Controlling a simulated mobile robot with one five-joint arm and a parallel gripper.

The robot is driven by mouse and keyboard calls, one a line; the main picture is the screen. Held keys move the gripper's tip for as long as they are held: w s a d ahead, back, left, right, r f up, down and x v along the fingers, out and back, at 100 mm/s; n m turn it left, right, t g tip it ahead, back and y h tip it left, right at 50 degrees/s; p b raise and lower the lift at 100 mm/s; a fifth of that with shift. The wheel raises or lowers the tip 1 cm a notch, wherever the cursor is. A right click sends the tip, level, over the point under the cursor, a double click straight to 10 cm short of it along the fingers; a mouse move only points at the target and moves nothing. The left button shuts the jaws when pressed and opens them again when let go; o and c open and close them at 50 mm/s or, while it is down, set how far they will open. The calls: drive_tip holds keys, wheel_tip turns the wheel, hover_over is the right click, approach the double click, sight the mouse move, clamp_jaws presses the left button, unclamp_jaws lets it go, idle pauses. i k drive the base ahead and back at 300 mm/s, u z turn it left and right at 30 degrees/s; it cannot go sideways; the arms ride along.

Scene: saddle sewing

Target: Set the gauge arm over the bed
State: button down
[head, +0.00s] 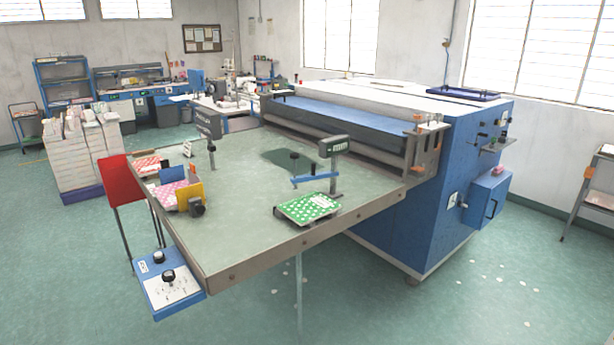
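A blue gauge arm (313,181) reaches left from a grey post with a boxy display head (333,146) on the large table. The arm is raised above the table top. A green, white-dotted piece (308,207) lies on a dark, low bed in front of the arm, near the table's front edge. From this view I cannot tell whether the arm's tip is directly over that bed; it appears behind it. My gripper is not in view.
The grey-green table top (240,240) is mostly clear in the middle. Pink pieces with blue and yellow plates (178,195) stand at its left. A blue control box (165,282) hangs at the front left corner. A large blue machine (430,195) borders the table's right.

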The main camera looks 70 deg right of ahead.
sight(313, 175)
drive_tip(key=z, duration=0.05)
drive_tip(key=k, duration=1.3)
drive_tip(key=z, duration=0.65)
drive_tip(key=i, duration=0.85)
